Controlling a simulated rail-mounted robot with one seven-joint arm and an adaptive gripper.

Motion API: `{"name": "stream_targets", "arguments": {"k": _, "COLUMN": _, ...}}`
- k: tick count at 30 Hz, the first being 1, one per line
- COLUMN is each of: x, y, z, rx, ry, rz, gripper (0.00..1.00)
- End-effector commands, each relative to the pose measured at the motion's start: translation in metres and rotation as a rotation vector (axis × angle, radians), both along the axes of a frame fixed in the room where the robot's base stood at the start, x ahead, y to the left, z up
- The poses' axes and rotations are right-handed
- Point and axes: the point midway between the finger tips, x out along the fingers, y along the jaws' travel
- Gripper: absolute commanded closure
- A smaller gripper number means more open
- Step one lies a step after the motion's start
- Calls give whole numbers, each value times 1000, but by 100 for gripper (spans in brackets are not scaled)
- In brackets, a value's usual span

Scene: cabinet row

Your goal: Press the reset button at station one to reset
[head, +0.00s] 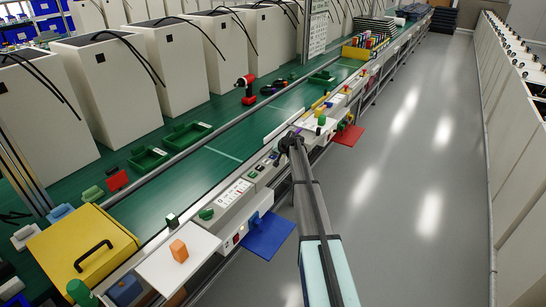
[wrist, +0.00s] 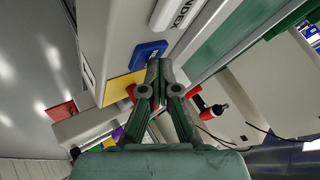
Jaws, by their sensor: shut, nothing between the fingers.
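My gripper (head: 289,138) is shut and empty, over the control strip (head: 262,172) on the front edge of the green bench in the head view. In the wrist view my gripper's fingertips (wrist: 160,66) are together beside a blue block-like button (wrist: 147,54) with partly hidden white lettering. The fingertips overlap its lower right edge; I cannot tell whether they touch it. A white label reading INDEX (wrist: 180,14) is next to it. The lettering is too covered to confirm that this is the reset button. In the head view my gripper hides this spot.
A yellow plate (wrist: 116,90) and a red part lie close to the fingers. A red drill (head: 246,86) stands on the bench behind. A blue flap (head: 268,236) and a red flap (head: 347,135) stick out into the aisle. The grey floor (head: 420,150) at right is clear.

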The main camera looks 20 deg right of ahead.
Motion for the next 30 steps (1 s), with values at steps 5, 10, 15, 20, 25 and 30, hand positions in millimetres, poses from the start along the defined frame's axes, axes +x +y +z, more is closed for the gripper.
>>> {"name": "stream_targets", "arguments": {"k": 5, "x": 0, "y": 0, "z": 6, "rx": 0, "ry": 1, "rz": 1, "gripper": 100}}
{"name": "stream_targets", "arguments": {"k": 10, "x": 0, "y": 0, "z": 14, "rx": 0, "ry": 1, "rz": 1, "gripper": 100}}
{"name": "stream_targets", "arguments": {"k": 15, "x": 0, "y": 0, "z": 17, "rx": 0, "ry": 1, "rz": 1, "gripper": 100}}
{"name": "stream_targets", "arguments": {"k": 20, "x": 0, "y": 0, "z": 17, "rx": 0, "ry": 1, "rz": 1, "gripper": 100}}
{"name": "stream_targets", "arguments": {"k": 25, "x": 0, "y": 0, "z": 20, "rx": 0, "ry": 0, "rz": 0, "gripper": 100}}
{"name": "stream_targets", "arguments": {"k": 30, "x": 0, "y": 0, "z": 32, "rx": 0, "ry": 0, "rz": 0, "gripper": 100}}
